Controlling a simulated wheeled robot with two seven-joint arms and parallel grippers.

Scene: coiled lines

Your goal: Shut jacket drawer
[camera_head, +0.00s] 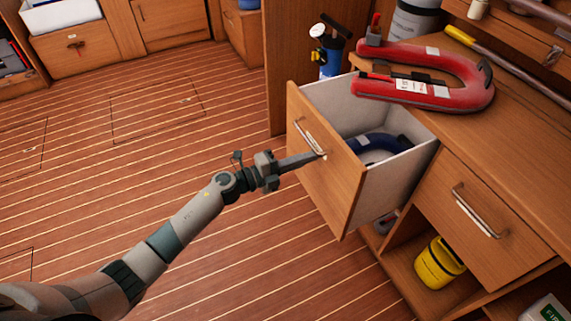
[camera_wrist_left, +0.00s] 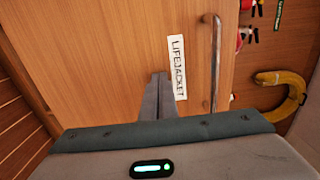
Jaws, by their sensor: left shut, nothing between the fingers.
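The jacket drawer (camera_head: 335,185) stands pulled out of the cabinet, its wooden front facing my arm. A dark blue horseshoe-shaped item (camera_head: 385,142) lies inside it. In the left wrist view its front (camera_wrist_left: 100,60) bears a white label (camera_wrist_left: 178,68) reading LIFEJACKET beside a metal handle (camera_wrist_left: 214,65). My left gripper (camera_head: 318,156) is shut and empty, its fingers pointing at the drawer front near the lower end of the handle. In the wrist view the fingertips (camera_wrist_left: 159,76) are just left of the label. I cannot tell if they touch the wood. My right gripper is not in view.
A red horseshoe-shaped lifejacket (camera_head: 435,92) lies on the counter above the drawer. A closed drawer (camera_head: 475,205) is to the right, with a yellow container (camera_head: 438,263) on the shelf below. A blue cylinder (camera_head: 328,60) stands behind. The plank floor (camera_head: 130,170) at left is clear.

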